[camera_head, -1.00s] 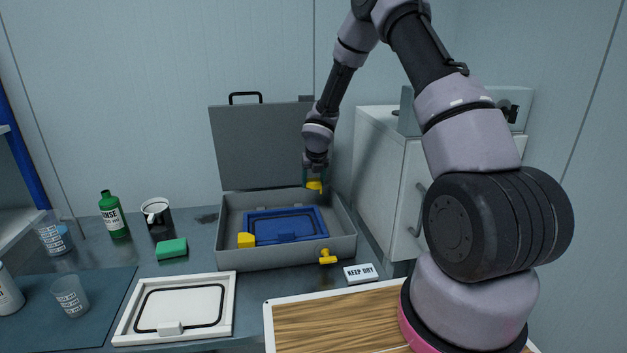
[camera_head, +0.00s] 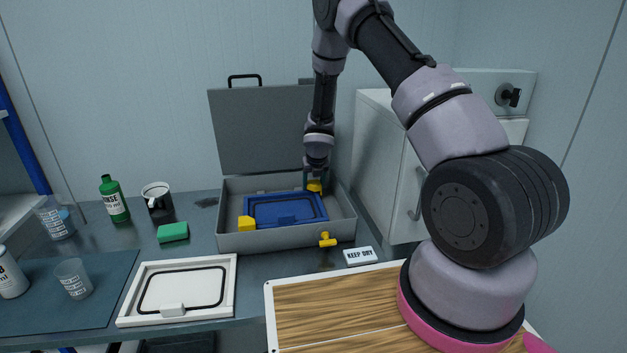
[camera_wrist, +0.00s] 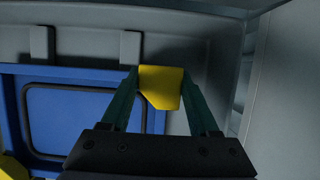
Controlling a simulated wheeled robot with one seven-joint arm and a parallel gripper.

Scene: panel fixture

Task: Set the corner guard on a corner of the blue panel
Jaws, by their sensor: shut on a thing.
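The blue panel (camera_head: 268,213) lies inside the open grey case, with a black loop on its face; it also shows in the wrist view (camera_wrist: 70,80). My gripper (camera_head: 314,183) is at the panel's far right corner. It is shut on a yellow corner guard (camera_wrist: 161,86), held between the two dark green fingers. In the wrist view the guard overlaps the panel's corner; I cannot tell whether it is seated or just above. Another yellow guard (camera_head: 246,223) sits on the panel's near left corner.
The grey case (camera_head: 290,241) has its lid up behind and walls close around the panel. A yellow T-shaped latch (camera_head: 327,240) is at its front. A white panel (camera_head: 178,289), green block (camera_head: 173,232) and KEEP DRY sign (camera_head: 360,256) lie nearby. A cabinet (camera_head: 385,150) stands right.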

